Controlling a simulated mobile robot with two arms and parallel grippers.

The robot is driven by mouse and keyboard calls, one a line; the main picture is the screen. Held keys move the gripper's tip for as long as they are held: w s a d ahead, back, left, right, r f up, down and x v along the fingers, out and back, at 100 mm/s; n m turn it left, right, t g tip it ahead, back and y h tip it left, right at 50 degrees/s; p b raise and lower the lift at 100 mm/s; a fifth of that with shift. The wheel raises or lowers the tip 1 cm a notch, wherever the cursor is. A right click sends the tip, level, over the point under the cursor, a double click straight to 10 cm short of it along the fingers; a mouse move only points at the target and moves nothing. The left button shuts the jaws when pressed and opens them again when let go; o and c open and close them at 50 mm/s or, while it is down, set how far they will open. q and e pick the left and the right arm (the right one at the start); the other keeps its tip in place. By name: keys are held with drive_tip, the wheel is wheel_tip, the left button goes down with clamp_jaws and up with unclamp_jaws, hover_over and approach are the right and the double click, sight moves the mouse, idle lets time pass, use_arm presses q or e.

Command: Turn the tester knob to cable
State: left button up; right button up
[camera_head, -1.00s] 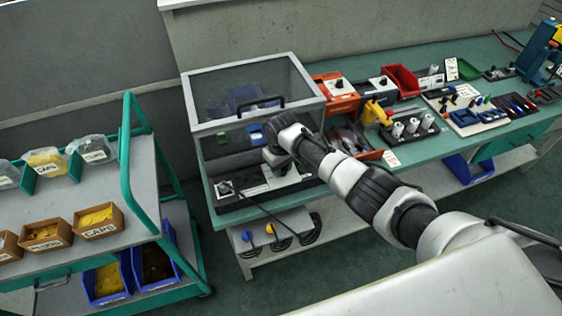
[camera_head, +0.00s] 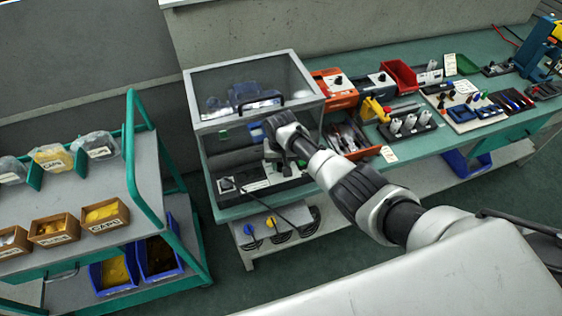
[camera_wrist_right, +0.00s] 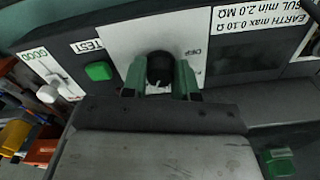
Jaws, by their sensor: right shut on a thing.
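The tester knob (camera_wrist_right: 160,68) is black and round with a pale pointer mark. It sits on a white plate (camera_wrist_right: 122,40) on the tester's dark panel. My right gripper (camera_wrist_right: 160,80) has its green-padded fingers on either side of the knob and is shut on it. The plate's lettering is upside down and partly hidden, so I cannot tell the setting. In the head view, my right gripper (camera_head: 280,160) reaches into the front of the clear-lidded test enclosure (camera_head: 197,125), and the wrist hides the knob. My left gripper is not in view.
A green button (camera_wrist_right: 99,71) beside a TEST label sits left of the knob in the wrist view. Earth limit labels (camera_wrist_right: 262,20) are at upper right. An orange unit (camera_head: 335,90) and a red bin (camera_head: 400,77) stand right of the enclosure.

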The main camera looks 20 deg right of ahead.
sight(281, 164)
drive_tip(key=shift+w, duration=0.1)
drive_tip(key=o, duration=0.9)
wheel_tip(281, 164, up, 11)
drive_tip(key=shift+f, duration=0.1)
idle(0.6)
